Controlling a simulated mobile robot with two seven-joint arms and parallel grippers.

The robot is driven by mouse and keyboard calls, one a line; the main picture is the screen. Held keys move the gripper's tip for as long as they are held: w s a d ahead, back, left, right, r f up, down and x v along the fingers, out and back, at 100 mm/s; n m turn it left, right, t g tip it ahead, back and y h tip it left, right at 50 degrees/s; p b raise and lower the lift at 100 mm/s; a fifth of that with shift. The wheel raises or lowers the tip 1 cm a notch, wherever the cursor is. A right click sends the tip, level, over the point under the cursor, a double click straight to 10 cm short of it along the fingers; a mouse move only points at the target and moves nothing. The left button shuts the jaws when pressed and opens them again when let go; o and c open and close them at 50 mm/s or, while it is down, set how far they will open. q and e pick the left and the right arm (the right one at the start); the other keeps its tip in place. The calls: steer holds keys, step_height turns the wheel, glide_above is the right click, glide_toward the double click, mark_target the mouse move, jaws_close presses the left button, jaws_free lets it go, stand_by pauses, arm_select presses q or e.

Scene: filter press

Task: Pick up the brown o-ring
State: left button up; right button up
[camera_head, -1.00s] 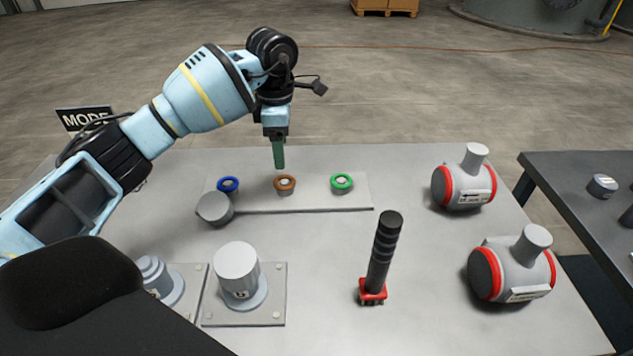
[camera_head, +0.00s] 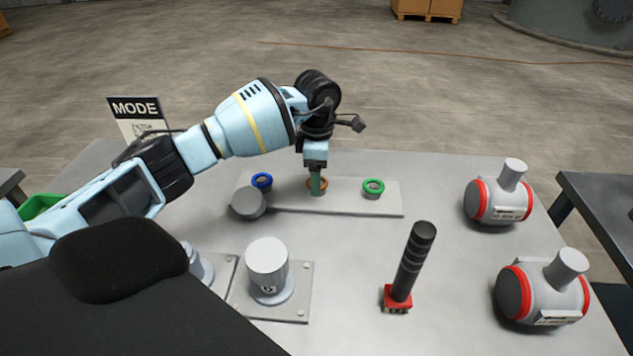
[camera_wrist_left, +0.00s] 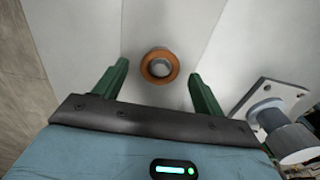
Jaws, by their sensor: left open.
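The brown o-ring (camera_head: 310,184) sits around a small peg on a pale plate (camera_head: 345,208), between a blue ring (camera_head: 262,180) and a green ring (camera_head: 373,186). In the left wrist view the whole brown o-ring (camera_wrist_left: 160,66) shows, with the grey peg top inside it. My left gripper (camera_head: 316,193) points down at the o-ring and partly hides it in the head view. In the wrist view its green fingers (camera_wrist_left: 158,78) are apart, with nothing between them, and the o-ring lies just beyond their tips. My right gripper is not in view.
A grey disc (camera_head: 249,203) stands at the plate's front left. Nearer are a grey cylinder on a base (camera_head: 267,265) and a black-handled red brush (camera_head: 408,268). Two grey and red housings (camera_head: 497,200) stand at the right. The middle of the table is clear.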

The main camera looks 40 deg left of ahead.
arm_select(q)
steer(key=shift+f, duration=0.4)
steer(key=c, duration=1)
steer(key=shift+c, duration=0.2)
steer(key=shift+r, duration=0.15)
steer(key=shift+r, duration=0.25)
steer(key=r, duration=0.2)
steer(key=shift+s+r, duration=0.2)
steer(key=shift+r, duration=0.2)
steer(key=s+d+r, duration=0.1)
steer(key=s+d, duration=0.2)
steer(key=s, duration=1.2)
steer(key=shift+s+d+r+b, duration=0.15)
steer(key=shift+s+r+b, duration=0.1)
steer(key=shift+b, duration=0.1)
